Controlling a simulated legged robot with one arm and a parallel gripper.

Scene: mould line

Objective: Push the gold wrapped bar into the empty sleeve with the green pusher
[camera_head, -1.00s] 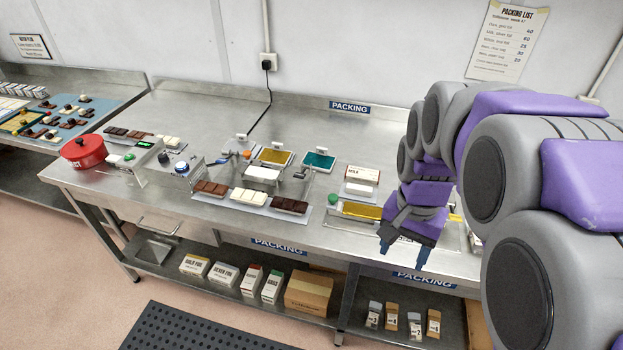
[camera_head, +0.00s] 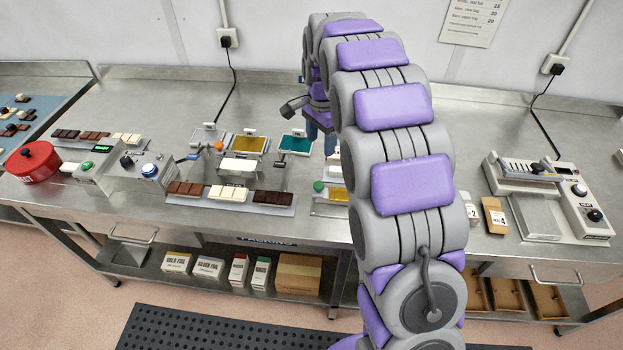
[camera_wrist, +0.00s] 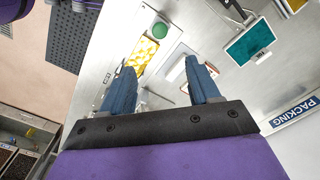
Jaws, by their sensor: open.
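The green pusher knob (camera_head: 318,186) is at the left end of a metal guide on the bench; it also shows in the wrist view (camera_wrist: 160,30). The gold wrapped bar (camera_head: 338,194) lies beside the knob in the guide, partly behind my arm; the wrist view shows it (camera_wrist: 143,53) as a yellow strip near my left fingertip. My gripper (camera_wrist: 160,67) is open, its blue fingers apart and nothing clearly held. In the head view its fingers show behind my arm, above the guide. I cannot make out the empty sleeve; my arm and fingers hide that area.
A tray of chocolate bars (camera_head: 180,200), a gold sheet stand (camera_head: 250,145) and a teal sheet stand (camera_head: 296,144) are left of my arm. A sealer machine (camera_head: 555,195) stands at right. A white box (camera_wrist: 175,58) is close beyond my fingers.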

